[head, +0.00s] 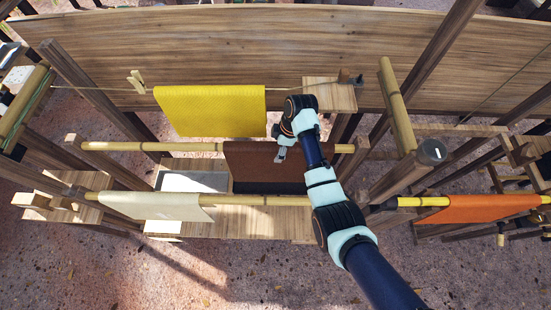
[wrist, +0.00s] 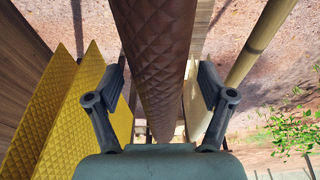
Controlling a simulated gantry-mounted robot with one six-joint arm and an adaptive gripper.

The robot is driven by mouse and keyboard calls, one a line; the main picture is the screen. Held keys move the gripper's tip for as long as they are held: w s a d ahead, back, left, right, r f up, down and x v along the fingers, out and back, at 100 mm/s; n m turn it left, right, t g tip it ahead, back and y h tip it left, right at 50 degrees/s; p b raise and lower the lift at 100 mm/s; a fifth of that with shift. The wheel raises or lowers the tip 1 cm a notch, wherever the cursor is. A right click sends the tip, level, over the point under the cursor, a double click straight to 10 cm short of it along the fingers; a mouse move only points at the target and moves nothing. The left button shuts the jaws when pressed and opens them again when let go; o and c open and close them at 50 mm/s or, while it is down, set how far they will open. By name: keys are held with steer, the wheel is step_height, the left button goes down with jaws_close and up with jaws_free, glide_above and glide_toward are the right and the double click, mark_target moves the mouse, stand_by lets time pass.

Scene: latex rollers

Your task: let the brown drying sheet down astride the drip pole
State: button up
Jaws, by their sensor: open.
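The brown drying sheet (head: 250,165) hangs over the drip pole (head: 150,147), which shows on both sides of it in the head view. The pole under the sheet is hidden. In the wrist view the quilted brown sheet (wrist: 158,45) runs as a folded ridge between my fingers. My gripper (head: 280,156) is at the sheet, partly hidden by my wrist in the head view. In the wrist view its fingers (wrist: 162,88) stand open, one on each side of the sheet, with gaps showing.
A yellow sheet (head: 210,110) hangs on a line behind. A cream sheet (head: 155,206) and an orange sheet (head: 470,209) hang on the front poles. A wooden post with a dark cup (head: 431,152) stands to the right. A wooden board (head: 240,222) lies below.

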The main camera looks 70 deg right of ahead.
steer(key=v, duration=0.7)
steer(key=shift+r, duration=0.25)
